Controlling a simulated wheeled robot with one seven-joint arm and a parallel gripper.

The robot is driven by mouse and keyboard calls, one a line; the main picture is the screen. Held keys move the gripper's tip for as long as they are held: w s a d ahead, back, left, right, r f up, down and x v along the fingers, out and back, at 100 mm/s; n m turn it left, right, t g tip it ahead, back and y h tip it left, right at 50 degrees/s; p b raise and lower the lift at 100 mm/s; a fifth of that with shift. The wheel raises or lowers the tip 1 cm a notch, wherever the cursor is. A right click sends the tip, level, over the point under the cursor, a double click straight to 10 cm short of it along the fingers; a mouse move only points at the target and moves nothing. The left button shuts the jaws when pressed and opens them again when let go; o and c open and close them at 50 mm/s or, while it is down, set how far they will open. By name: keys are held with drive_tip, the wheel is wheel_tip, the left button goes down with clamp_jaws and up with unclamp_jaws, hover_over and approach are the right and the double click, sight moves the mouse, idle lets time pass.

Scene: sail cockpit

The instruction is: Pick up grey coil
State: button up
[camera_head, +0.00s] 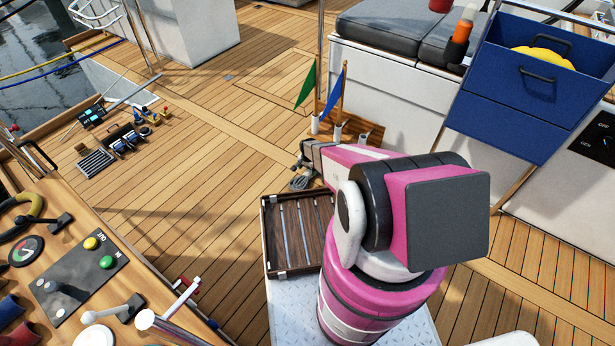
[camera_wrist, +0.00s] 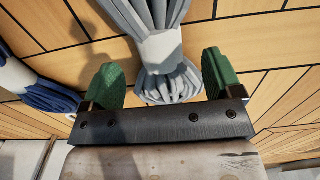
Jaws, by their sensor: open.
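The grey coil (camera_wrist: 168,72) is a bundle of grey rope with a pale band around its middle. In the wrist view it lies at top centre, between the two green fingertips of my gripper (camera_wrist: 164,78), with room at both sides. My gripper is open and is not closed on it. The coil's far end runs out of the top of the picture. In the head view a small piece of the grey coil (camera_head: 301,183) shows beside my gripper (camera_head: 305,160); my arm hides much of that spot.
A blue coil with a pale band (camera_wrist: 32,85) lies to the left in the wrist view. In the head view a slatted wooden tray (camera_head: 268,240) sits nearer me, and green and blue flags (camera_head: 309,84) stand behind my gripper. Open deck lies to the left.

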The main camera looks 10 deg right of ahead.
sight(308, 173)
wheel_tip(308, 173, down, 5)
drive_tip(key=shift+f, duration=0.1)
drive_tip(key=c, duration=1.3)
